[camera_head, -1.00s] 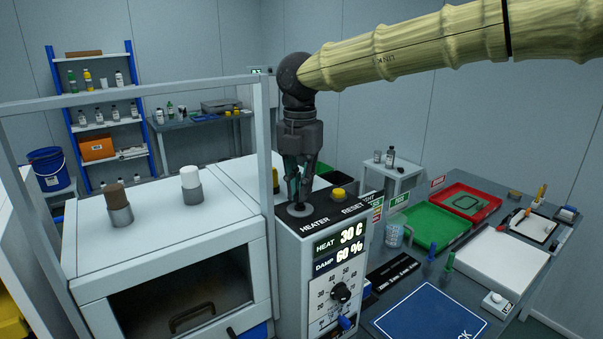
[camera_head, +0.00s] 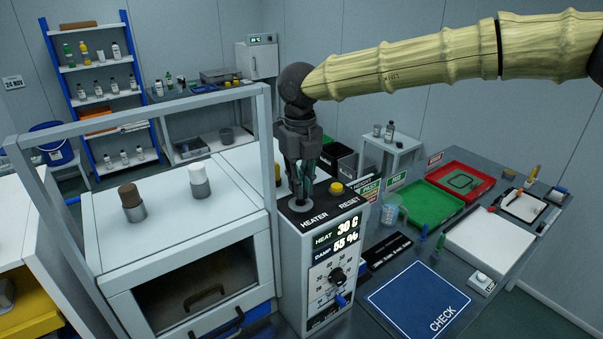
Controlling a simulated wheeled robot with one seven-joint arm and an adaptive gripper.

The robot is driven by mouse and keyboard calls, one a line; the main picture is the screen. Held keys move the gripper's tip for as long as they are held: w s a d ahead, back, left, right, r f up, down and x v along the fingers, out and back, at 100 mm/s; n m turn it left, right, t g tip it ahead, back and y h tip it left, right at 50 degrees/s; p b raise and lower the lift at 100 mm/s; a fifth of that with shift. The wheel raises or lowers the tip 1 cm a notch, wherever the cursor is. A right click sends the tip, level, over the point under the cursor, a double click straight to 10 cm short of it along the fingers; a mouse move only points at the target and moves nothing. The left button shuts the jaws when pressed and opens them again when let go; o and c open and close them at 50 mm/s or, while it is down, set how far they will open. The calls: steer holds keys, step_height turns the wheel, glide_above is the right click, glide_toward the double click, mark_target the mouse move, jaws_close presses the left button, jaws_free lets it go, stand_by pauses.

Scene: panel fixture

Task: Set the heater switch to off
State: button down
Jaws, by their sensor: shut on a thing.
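The heater switch sits on the top of the control box (camera_head: 292,262), at a round grey base (camera_head: 301,205) behind the HEATER label. My gripper (camera_head: 301,192) points straight down over it and is shut on the switch. The fingers hide most of the switch, so I cannot tell which way it is set. The box's display (camera_head: 336,238) reads HEAT 30 C and DAMP 55 %.
A yellow RESET button (camera_head: 336,188) is right of my gripper. A post of the metal frame (camera_head: 266,150) stands close on the left, beside the white chamber (camera_head: 180,240). A dark dial (camera_head: 337,276) is on the box front. A blue CHECK mat (camera_head: 420,300) lies right.

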steer(key=shift+r+n+p, duration=0.1)
steer(key=shift+n+p, duration=0.35)
steer(key=shift+n, duration=0.15)
steer(key=c, duration=1.5)
jaws_free()
steer(key=shift+w+d, duration=0.1)
step_height(320, 180, up, 12)
steer(key=shift+f, duration=0.1)
